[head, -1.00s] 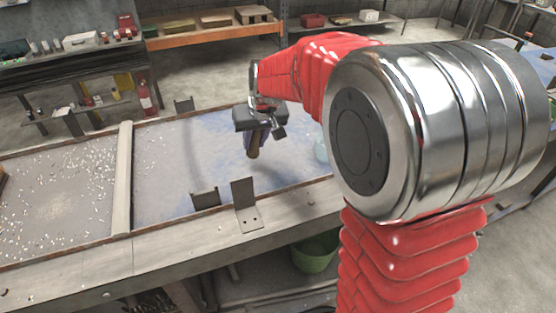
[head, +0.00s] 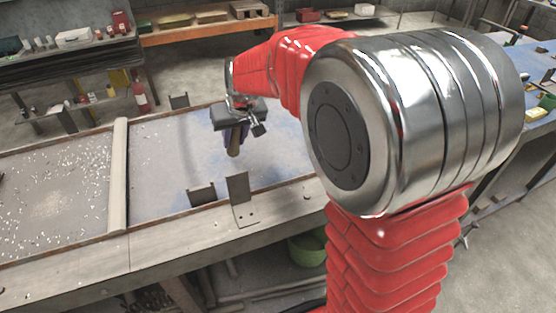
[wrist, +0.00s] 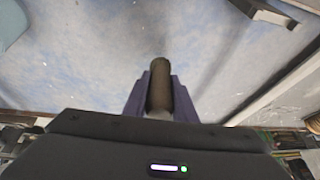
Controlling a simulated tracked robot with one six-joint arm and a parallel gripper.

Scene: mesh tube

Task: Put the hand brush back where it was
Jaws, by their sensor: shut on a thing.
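The hand brush shows as a brown, rounded handle (head: 234,147) in the head view, pointing down from my gripper (head: 236,138). In the wrist view the same brown handle (wrist: 160,84) stands between the two purple fingers of my gripper (wrist: 161,92), which are shut on it. The bristle end cannot be made out. The brush is held over the blue-stained part of the bench bed (head: 165,160); its exact height above the surface is hard to tell.
A pale divider bar (head: 118,175) crosses the bed, with white bits scattered left of it. Metal brackets stand at the near edge (head: 240,198) and far edge (head: 179,101). A pale blue thing (wrist: 10,22) shows in the wrist view. A green basket (head: 304,250) sits below the bench.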

